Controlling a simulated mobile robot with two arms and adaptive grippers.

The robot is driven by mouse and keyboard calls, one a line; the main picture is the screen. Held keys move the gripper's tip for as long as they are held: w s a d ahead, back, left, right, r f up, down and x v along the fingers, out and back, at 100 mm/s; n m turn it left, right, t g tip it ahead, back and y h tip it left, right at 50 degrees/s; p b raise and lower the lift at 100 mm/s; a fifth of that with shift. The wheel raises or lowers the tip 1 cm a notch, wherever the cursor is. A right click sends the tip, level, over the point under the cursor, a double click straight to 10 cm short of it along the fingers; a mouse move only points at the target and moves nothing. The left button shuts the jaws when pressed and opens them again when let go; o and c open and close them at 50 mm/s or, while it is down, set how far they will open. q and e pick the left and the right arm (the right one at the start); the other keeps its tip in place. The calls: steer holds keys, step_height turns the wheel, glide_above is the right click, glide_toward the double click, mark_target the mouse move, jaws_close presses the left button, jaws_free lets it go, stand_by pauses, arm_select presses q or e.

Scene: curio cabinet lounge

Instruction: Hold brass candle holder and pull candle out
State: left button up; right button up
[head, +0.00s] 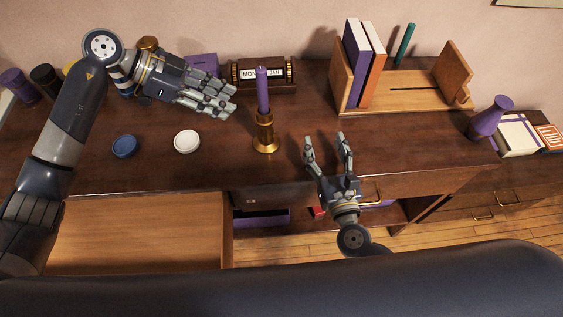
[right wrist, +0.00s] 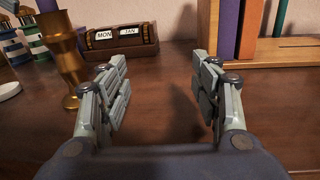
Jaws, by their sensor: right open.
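The brass candle holder (head: 265,135) stands upright on the dark wooden desk, with the purple candle (head: 262,90) upright in its top. In the right wrist view the holder (right wrist: 68,62) is at the left, outside my right fingers, and only the bottom of the candle (right wrist: 46,5) shows. My left gripper (head: 233,101) is left of the candle, its fingers pointing right towards it, apart from it. Its fingers overlap in the picture, so its opening is unclear. My right gripper (head: 323,140) is open and empty, right of the holder, fingers pointing to the back of the desk.
A calendar block (head: 283,76) stands close behind the candle. A book rack (head: 398,91) with books is at the back right. A blue disc (head: 124,146) and a white disc (head: 187,141) lie left of the holder. An open drawer (head: 135,232) is at the front left.

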mark_target(269, 136)
steer(key=s+a+n+y, duration=0.1)
steer(key=a, duration=0.2)
steer(key=s+a+n+y, duration=0.1)
steer(key=a, duration=0.3)
steer(key=s+a+y, duration=0.1)
steer(key=a, duration=0.2)
steer(key=shift+s+a+n, duration=0.25)
steer(key=shift+n, duration=0.15)
steer(key=shift+a+r+g, duration=0.1)
steer(key=shift+a+g, duration=0.15)
steer(key=shift+g, duration=0.05)
steer(key=x, duration=1)
steer(key=shift+w+a, duration=0.2)
steer(key=shift+w, duration=0.05)
steer(key=shift+c, duration=0.3)
jaws_close()
arm_select(q)
steer(key=shift+o, duration=0.3)
